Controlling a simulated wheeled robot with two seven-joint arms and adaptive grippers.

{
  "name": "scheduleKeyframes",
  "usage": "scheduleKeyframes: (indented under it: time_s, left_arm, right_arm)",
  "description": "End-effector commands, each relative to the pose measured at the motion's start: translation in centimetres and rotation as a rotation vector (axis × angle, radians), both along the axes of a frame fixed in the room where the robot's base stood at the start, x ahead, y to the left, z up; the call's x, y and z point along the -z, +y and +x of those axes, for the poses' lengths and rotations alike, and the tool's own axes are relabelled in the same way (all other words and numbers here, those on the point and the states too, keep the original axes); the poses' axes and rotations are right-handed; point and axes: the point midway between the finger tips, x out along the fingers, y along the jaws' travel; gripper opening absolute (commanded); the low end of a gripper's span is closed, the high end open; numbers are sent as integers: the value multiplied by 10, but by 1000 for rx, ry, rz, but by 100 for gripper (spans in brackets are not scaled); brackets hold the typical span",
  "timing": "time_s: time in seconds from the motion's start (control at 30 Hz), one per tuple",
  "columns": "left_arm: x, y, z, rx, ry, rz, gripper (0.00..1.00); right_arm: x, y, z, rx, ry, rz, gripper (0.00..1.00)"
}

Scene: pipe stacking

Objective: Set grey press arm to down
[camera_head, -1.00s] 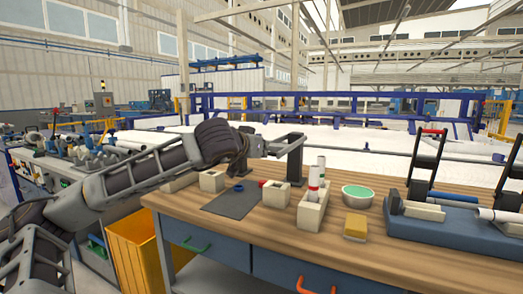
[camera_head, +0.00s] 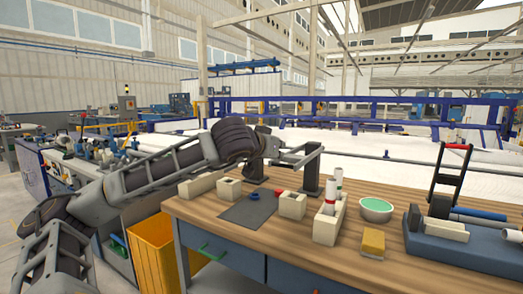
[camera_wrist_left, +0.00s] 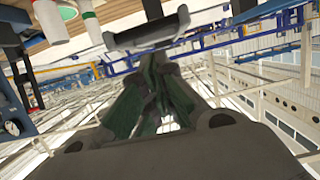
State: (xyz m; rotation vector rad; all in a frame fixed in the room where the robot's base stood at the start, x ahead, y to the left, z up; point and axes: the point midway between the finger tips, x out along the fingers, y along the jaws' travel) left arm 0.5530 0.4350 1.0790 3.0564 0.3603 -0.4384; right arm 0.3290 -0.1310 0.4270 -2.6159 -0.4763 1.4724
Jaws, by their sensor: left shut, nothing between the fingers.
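The grey press arm (camera_head: 301,156) is a bar reaching left from the top of a dark post (camera_head: 312,172) on the wooden workbench. It looks roughly level or slightly tilted in the head view. In the left wrist view a grey bracket-like bar (camera_wrist_left: 148,32), apparently the press arm, lies just beyond my fingertips. My left gripper (camera_head: 270,147) is beside the bar's left end; contact is unclear. In the wrist view its green-padded fingers (camera_wrist_left: 150,95) are together and hold nothing. My right gripper is out of view.
On the workbench (camera_head: 345,253) are beige blocks (camera_head: 292,204), a block holding upright white pipes (camera_head: 330,222), a green-topped bowl (camera_head: 376,208), a yellow sponge-like block (camera_head: 373,241) and a blue base with a red-handled frame (camera_head: 450,175). A yellow bin (camera_head: 155,250) stands left.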

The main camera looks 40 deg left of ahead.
Motion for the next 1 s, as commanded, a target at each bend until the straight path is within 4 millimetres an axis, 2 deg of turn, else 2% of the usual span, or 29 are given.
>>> scheduleKeyframes:
  time_s: [0.07,1.0]
  left_arm:
    - [-6,0,-2,-1,0,1,0]
    - [-7,-14,-61,0,0,2,0]
  right_arm:
    - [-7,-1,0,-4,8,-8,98]
    - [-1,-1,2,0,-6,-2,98]
